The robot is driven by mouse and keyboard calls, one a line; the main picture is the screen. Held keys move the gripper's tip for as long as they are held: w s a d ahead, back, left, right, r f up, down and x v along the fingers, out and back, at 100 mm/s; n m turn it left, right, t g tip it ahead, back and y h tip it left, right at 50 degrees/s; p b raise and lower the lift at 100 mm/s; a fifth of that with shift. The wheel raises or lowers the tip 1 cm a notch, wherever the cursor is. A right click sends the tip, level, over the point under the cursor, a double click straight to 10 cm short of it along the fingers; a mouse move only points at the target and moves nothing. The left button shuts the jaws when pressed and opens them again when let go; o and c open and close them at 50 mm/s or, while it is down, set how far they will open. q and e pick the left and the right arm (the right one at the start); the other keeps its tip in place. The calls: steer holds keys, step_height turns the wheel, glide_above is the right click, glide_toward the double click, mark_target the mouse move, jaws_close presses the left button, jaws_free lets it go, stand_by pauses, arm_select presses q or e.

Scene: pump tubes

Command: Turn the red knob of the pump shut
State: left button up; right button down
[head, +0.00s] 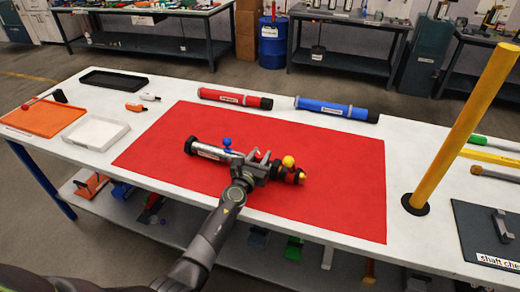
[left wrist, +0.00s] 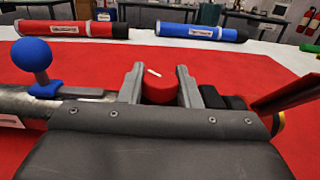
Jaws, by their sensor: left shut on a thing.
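The pump (head: 209,150) lies on the red mat (head: 330,150), its silvery tube to the left of my left gripper. A blue ball knob (head: 227,142) stands on the tube and also shows in the left wrist view (left wrist: 32,54). A yellow ball knob (head: 288,161) is near the pump's right end. My left gripper (head: 262,158) is over the middle of the pump. In the left wrist view its fingers (left wrist: 160,84) are shut around the red knob (left wrist: 160,91), which has a white mark on top. The gripper's body hides the lower part. My right gripper is not in view.
A red tube (head: 235,98) and a blue tube (head: 337,109) lie behind the mat. An orange tray (head: 35,118), a white tray (head: 95,133) and a black tray (head: 113,80) are on the left. A yellow post (head: 460,130) stands upright at the right. The mat's right part is clear.

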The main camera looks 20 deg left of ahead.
arm_select(q)
steer(key=shift+r+n+y+p, duration=0.1)
steer(key=shift+n+y+p, duration=0.25)
steer(key=shift+n+y, duration=0.85)
steer(key=shift+y, duration=0.6)
steer(key=o, duration=0.7)
